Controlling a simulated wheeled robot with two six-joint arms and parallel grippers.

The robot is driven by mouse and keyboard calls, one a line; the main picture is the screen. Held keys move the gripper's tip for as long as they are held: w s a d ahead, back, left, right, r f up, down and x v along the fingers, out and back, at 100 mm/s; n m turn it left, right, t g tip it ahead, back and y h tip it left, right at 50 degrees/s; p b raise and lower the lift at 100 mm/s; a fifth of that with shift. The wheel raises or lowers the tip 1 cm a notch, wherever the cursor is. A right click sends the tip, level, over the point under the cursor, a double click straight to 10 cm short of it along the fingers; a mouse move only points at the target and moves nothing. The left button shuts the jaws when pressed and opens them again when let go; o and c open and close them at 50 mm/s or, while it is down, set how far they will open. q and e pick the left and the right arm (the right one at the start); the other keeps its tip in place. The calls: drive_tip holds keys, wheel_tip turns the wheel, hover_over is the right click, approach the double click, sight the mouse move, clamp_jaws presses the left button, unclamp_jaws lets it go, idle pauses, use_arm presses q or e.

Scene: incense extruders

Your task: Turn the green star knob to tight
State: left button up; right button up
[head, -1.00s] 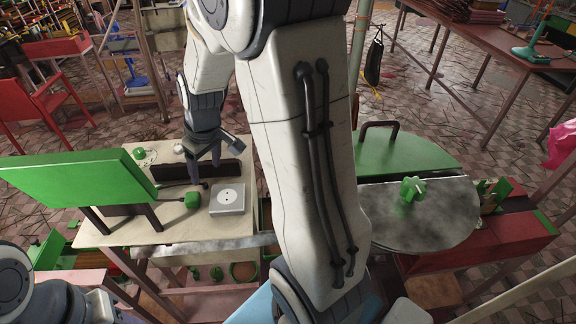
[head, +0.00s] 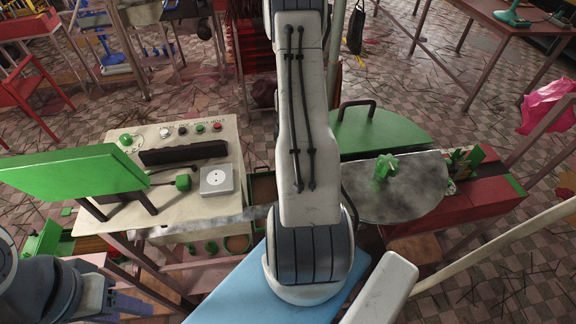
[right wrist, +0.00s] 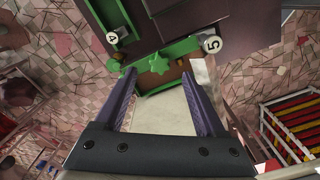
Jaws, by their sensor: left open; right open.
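The green star knob (right wrist: 159,63) shows in the right wrist view, in a green-edged recess beside a dark panel. It appears just beyond and between the fingertips of my right gripper (right wrist: 158,77), which is open and empty. No contact shows, and the knob's setting cannot be read. My left gripper (head: 98,296) is low at the left edge of the head view, partly cut off, open and apart from the tables.
A green board (head: 75,172) stands at left. Number discs 4 (right wrist: 111,38) and 5 (right wrist: 212,44) sit near the knob.

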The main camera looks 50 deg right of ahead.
drive_tip(key=shift+w+f+p, duration=0.1)
drive_tip(key=shift+f+p, duration=0.5)
drive_tip(key=shift+f, duration=1.85)
clamp_jaws()
